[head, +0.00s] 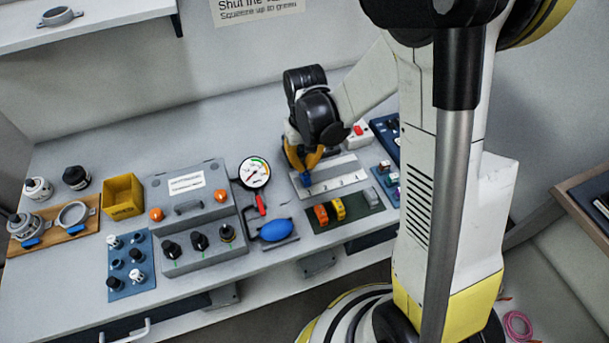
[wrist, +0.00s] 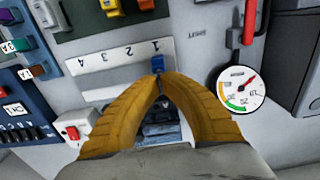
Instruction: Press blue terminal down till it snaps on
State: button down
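The blue terminal (head: 305,179) is at the left end of the white numbered strip (head: 342,182), by the number 1. In the wrist view the blue terminal (wrist: 157,62) shows just beyond my fingertips, by the 1 on the strip (wrist: 103,61). My gripper (head: 302,165) points down over it. In the wrist view the yellow fingers of my gripper (wrist: 158,76) come together at the tips, which are at or very near the terminal. Whether they touch it, and how it sits on its rail, is hidden by the fingers.
A dark green tray (head: 350,213) with orange, yellow and grey blocks lies in front of the strip. A pressure gauge (head: 254,172) and a blue bulb (head: 277,230) are to the left. A white box with a red switch (head: 358,131) is behind right.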

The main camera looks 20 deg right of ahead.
aim_at(305, 171)
jog(key=shift+f+b, duration=0.85)
jog(key=shift+f, duration=0.1)
dwell(0.3)
jog(key=shift+r, duration=0.15)
jog(key=shift+r+p, duration=2.55)
jog(key=shift+r, duration=0.85)
jog(key=shift+r, duration=0.15)
jog(key=s+r+t, duration=0.7)
jog(key=s+r, duration=0.5)
jog(key=r, duration=0.4)
jog(key=shift+s+b, duration=0.35)
